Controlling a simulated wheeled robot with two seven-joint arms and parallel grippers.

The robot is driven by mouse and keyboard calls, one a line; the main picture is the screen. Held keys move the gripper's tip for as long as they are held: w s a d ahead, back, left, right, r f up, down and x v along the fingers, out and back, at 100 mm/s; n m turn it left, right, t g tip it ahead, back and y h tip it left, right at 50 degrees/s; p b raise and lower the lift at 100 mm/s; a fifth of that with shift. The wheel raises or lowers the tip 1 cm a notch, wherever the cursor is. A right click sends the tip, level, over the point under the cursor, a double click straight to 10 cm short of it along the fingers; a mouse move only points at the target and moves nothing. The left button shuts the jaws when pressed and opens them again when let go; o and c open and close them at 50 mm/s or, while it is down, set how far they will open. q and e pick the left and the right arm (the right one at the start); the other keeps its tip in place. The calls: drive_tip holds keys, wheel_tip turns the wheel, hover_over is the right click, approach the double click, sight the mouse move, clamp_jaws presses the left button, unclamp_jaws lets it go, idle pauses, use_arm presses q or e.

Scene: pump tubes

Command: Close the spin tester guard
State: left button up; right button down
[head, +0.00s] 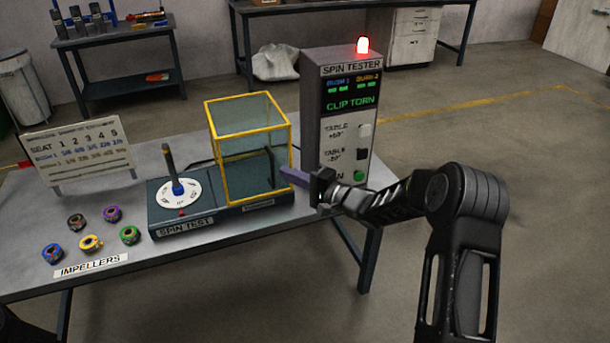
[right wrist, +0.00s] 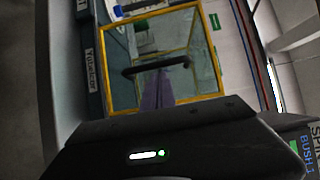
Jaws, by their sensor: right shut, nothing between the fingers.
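The spin tester guard (head: 224,160) is a clear box with a yellow frame. It stands on the right part of the dark spin test base (head: 185,235), beside the white round dial (head: 177,193) with its upright post, which is uncovered. A dark handle bar (right wrist: 157,66) crosses the guard's near face in the right wrist view. My right gripper (head: 284,171) is shut and empty, its purple fingers pointing at the guard's right side by the handle. In the wrist view the fingers overlap the guard just below the bar; I cannot tell whether they touch. My left gripper is not in view.
The spin tester cabinet (head: 312,117) stands close behind my right gripper, with a lit red lamp (head: 363,45) on top and a screen reading CLIP TORN. Several coloured impellers (head: 90,243) lie on the table's left part, before a seat chart (head: 80,154).

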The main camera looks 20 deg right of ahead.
drive_tip(key=shift+a, duration=0.35)
use_arm(q)
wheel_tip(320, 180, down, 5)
drive_tip(key=b, duration=0.5)
use_arm(e)
drive_tip(key=a, duration=2.3)
drive_tip(key=shift+w+a, duration=0.25)
drive_tip(key=shift+a, duration=0.05)
